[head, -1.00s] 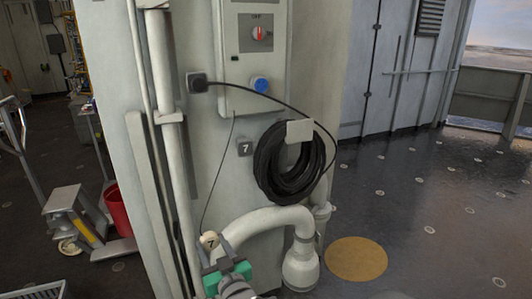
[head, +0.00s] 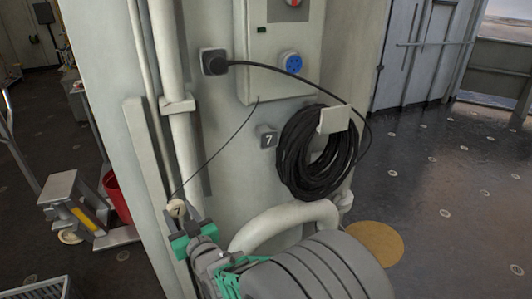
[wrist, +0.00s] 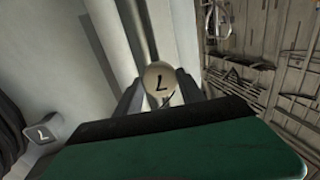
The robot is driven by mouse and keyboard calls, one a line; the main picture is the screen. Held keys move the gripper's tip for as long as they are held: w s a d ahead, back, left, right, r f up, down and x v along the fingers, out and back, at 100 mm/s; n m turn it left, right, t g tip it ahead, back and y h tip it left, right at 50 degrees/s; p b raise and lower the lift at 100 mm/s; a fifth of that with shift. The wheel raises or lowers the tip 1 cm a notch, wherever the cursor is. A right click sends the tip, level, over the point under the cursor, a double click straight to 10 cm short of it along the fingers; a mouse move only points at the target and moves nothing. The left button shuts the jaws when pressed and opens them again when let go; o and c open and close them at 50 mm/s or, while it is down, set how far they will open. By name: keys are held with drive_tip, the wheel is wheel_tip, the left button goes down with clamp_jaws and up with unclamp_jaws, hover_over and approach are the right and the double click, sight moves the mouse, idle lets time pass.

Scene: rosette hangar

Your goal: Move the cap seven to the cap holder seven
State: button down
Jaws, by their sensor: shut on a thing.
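The cap seven (head: 177,207) is a small round cream cap on a thin dark tether that runs up to the grey box on the wall. My gripper (head: 184,226) is shut on it, in front of the white vertical pipe. In the wrist view, the cap (wrist: 158,82) shows its black 7 between my dark fingers (wrist: 160,95). I cannot tell whether this piece is the cap holder seven.
The grey box (head: 278,85) carries a blue socket (head: 291,62). A black plug (head: 214,62) with a cable sits to its left. A coiled black hose (head: 310,160) hangs on the wall. A thick curved pipe (head: 270,222) is close beside my arm. A red bucket (head: 116,195) stands at left.

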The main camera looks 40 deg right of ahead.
drive_tip(key=d+r+m+h, duration=0.2)
drive_tip(key=d+h, duration=0.1)
drive_tip(key=d, duration=1.3)
drive_tip(key=b, duration=0.1)
approach(269, 140)
drive_tip(key=shift+m+g+h, duration=0.3)
drive_tip(key=shift+g+h, duration=0.1)
drive_tip(key=shift+h, duration=0.1)
drive_tip(key=shift+a+r+p+x, duration=0.15)
drive_tip(key=shift+p+x, duration=0.5)
drive_tip(key=shift+x, duration=0.7)
drive_tip(key=shift+a+r+p+x, duration=0.1)
drive_tip(key=shift+p+x, duration=0.55)
drive_tip(key=shift+x, duration=0.65)
drive_tip(key=shift+w, duration=0.1)
drive_tip(key=shift+b, duration=1.5)
drive_tip(key=shift+w+d, duration=0.1)
drive_tip(key=shift+w, duration=0.35)
